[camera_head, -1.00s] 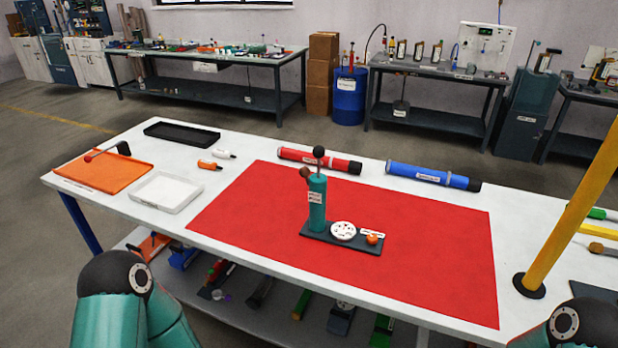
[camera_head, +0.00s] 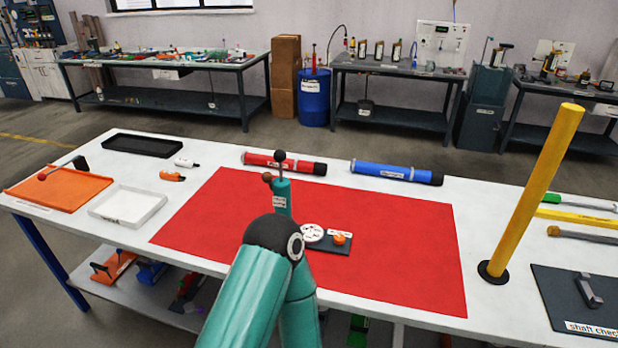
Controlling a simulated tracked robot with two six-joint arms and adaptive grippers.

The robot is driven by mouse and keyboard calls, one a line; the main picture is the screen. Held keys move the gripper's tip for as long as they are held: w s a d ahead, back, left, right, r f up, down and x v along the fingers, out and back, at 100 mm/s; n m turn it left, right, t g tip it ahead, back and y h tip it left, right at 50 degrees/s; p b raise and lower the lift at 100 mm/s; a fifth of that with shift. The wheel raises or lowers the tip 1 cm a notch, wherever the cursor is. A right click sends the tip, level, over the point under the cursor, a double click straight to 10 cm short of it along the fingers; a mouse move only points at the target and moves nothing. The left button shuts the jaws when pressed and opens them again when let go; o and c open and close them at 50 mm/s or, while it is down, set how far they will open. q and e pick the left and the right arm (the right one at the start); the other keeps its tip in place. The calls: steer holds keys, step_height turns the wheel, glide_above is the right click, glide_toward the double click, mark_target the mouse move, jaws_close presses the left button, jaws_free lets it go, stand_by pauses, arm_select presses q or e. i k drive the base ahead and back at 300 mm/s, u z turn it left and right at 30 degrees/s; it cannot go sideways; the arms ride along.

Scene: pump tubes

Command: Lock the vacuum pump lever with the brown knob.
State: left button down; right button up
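The vacuum pump is a teal upright cylinder (camera_head: 283,190) on a dark base plate (camera_head: 330,247), on the red mat. A rod with a black ball (camera_head: 280,156) rises from its top. The brown knob (camera_head: 267,177) sits at the pump's upper left side. The plate also bears a white disc with holes (camera_head: 312,233) and an orange knob (camera_head: 339,238). One of my arms, teal with a black joint, rises in front of the pump and hides its lower part. Neither of my grippers shows.
The red mat (camera_head: 400,240) is clear right of the pump. Red (camera_head: 285,163) and blue (camera_head: 397,172) tubes lie behind it. An orange tray (camera_head: 60,188) and a white tray (camera_head: 128,204) are at left. A yellow post (camera_head: 530,190) stands at right.

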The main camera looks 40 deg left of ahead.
mark_target(267, 176)
steer(key=z, duration=0.15)
steer(key=k, duration=1.4)
steer(key=u, duration=0.4)
steer(key=i, duration=1.05)
steer(key=u, duration=0.05)
